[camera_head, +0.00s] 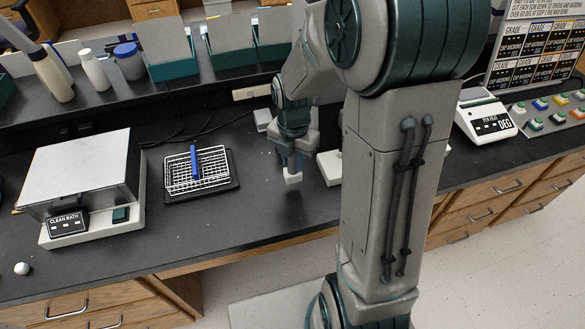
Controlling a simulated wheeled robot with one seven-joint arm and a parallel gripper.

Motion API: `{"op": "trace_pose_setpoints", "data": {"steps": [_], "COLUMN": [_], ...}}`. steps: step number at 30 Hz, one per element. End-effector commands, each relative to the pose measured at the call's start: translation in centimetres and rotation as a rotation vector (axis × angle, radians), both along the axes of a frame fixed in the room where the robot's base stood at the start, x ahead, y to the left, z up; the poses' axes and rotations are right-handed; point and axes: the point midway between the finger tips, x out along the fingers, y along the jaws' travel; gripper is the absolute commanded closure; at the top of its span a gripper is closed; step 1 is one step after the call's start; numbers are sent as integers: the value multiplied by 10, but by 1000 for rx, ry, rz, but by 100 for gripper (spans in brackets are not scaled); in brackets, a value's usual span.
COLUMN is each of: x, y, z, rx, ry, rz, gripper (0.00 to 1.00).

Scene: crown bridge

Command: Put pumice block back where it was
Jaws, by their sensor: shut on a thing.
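My gripper (291,167) points down over the dark bench, right of the wire rack. The block shows just below the fingertips. I cannot tell whether it touches the bench top or hangs slightly above it.
A wire rack (180,180) with a blue item (194,162) sits on a black tray left of the gripper. A white-lidded clean bath (75,175) stands farther left. A pale device (330,167) lies close right, partly behind my arm. Bench between rack and gripper is clear.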

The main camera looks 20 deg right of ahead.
Motion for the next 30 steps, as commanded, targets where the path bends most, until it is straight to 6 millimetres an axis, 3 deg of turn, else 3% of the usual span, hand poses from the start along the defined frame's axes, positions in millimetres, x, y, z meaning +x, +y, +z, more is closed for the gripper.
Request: {"op": "trace_pose_setpoints", "data": {"steps": [7,20,21,23,30], "x": [-1,0,0,0,0], "y": [0,0,0,0,0], "z": [-35,-42,-41,-41,-40], "rx": [0,0,0,0,0], "ry": [4,1,1,1,1], "rz": [0,0,0,0,0], "gripper": [99,99,68,55,55]}}
